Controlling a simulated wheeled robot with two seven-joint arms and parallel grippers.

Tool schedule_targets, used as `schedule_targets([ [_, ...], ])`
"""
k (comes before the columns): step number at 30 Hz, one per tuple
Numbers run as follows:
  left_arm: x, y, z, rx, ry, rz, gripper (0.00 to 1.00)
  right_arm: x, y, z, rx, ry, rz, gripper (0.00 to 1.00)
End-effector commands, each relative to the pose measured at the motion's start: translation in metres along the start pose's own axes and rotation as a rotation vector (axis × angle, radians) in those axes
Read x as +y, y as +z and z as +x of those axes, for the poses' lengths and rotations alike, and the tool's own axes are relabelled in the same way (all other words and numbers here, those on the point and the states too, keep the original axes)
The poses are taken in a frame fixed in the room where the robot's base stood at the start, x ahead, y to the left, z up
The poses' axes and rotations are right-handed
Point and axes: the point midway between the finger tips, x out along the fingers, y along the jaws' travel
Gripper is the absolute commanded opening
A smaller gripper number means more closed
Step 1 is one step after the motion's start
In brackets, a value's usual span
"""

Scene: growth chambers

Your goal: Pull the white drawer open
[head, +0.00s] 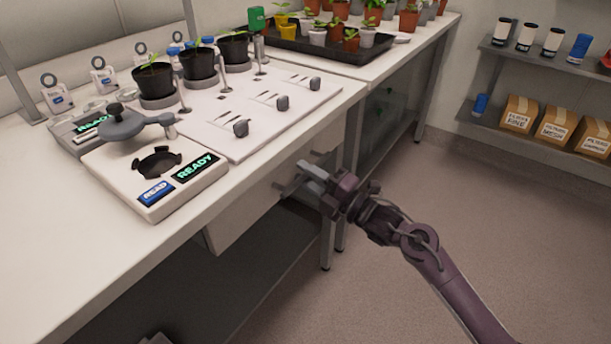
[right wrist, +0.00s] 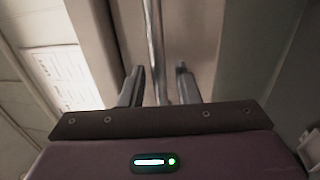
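The white drawer (head: 248,208) sits under the bench top, and its front looks flush under the bench edge. Its grey bar handle (right wrist: 155,45) runs lengthwise up the right wrist view. My right gripper (head: 304,173) is at the drawer front, reaching in from the right. In the right wrist view its two fingers (right wrist: 160,87) stand apart, one on each side of the bar, with gaps showing. In the head view the fingers partly hide the handle. My left gripper is in neither view.
The bench top carries a white device (head: 155,180) with READY displays and a white board (head: 255,110) with black pots and knobs. A bench leg (head: 328,240) stands just below my right gripper. The floor (head: 400,290) at the right is clear. Shelves with boxes (head: 555,125) stand farther off.

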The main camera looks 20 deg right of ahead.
Motion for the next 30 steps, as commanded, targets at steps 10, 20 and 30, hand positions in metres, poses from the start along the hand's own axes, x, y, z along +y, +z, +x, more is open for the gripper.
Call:
schedule_targets([
  [10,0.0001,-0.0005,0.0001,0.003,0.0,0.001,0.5,-0.0003,0.0,0.0047,0.0,-0.001,0.0,0.28],
  [20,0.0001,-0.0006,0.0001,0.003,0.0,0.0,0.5,-0.0004,0.0,0.0045,0.0,-0.001,0.001,0.0],
  [30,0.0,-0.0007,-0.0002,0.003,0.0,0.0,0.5,-0.0007,0.0,0.0033,0.0,-0.003,0.001,0.0],
])
